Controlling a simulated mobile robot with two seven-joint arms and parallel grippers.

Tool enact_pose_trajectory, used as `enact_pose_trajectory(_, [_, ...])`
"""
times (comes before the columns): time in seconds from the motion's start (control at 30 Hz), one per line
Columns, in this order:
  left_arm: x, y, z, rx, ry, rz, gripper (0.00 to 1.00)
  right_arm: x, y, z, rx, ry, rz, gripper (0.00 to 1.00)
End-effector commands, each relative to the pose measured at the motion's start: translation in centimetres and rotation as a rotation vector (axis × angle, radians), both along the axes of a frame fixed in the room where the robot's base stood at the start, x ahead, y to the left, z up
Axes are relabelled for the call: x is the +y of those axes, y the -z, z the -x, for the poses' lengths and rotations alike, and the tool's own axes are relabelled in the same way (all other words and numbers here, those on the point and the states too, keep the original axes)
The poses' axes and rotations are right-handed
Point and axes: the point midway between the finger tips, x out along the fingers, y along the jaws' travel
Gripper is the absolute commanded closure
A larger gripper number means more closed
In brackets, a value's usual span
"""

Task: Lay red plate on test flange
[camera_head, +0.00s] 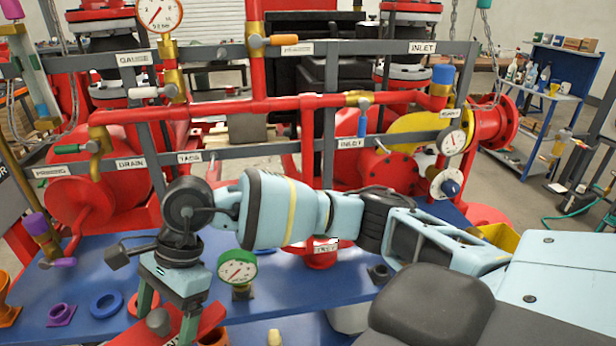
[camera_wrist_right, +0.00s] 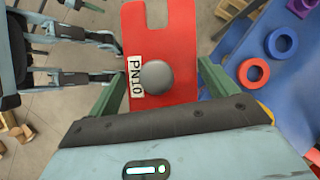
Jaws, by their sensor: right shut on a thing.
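My right gripper (camera_head: 167,325) is shut on the red plate (camera_head: 203,322), which it holds near the table's front edge. In the right wrist view the plate (camera_wrist_right: 180,105) has a grey knob (camera_wrist_right: 157,77), a notch at its far end and a "PN10" label. The green fingers (camera_wrist_right: 157,88) are on both sides of the knob; the contact is partly hidden. A red flange (camera_head: 321,260) stands on the blue table behind my right wrist, partly covered by it; its small label is hard to read.
The blue table (camera_head: 300,293) holds a green-rimmed gauge (camera_head: 238,267), a blue ring (camera_head: 106,304), an orange ring (camera_wrist_right: 253,72) and a purple flange piece (camera_head: 61,314). Red piping and grey rails (camera_head: 250,150) stand behind. Floor shows below the plate in the wrist view.

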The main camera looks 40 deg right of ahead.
Motion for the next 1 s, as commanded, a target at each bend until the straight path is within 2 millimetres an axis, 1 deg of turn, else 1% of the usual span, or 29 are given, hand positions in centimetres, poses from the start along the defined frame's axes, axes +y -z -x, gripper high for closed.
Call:
enact_pose_trajectory(0.17, [0.0,0.0,0.1,0.001,0.000,0.000,0.64,-1.5,1.3,1.8,0.003,-0.294,-0.002,0.56])
enact_pose_trajectory(0.3, [0.0,0.0,0.1,0.002,0.000,0.000,0.64,-2.9,2.1,3.3,0.003,-0.565,-0.001,0.56])
enact_pose_trajectory(0.5, [0.0,0.0,0.1,0.002,0.000,0.000,0.64,-5.2,3.0,5.6,0.002,-0.978,0.000,0.56])
enact_pose_trajectory(0.6, [0.0,0.0,0.1,0.002,0.000,0.000,0.64,-6.2,3.2,6.6,0.001,-1.151,0.002,0.56])
enact_pose_trajectory(0.7, [0.0,0.0,0.1,0.002,0.000,0.000,0.64,-7.0,3.3,7.3,0.000,-1.291,0.000,0.56])
enact_pose_trajectory(0.9, [0.0,0.0,0.1,0.002,0.000,0.000,0.64,-8.4,3.3,8.2,-0.001,-1.485,0.001,0.56])
enact_pose_trajectory(1.0, [0.1,0.0,0.1,0.002,0.001,-0.001,0.64,-10.1,3.5,7.8,0.001,-1.436,0.001,0.56])
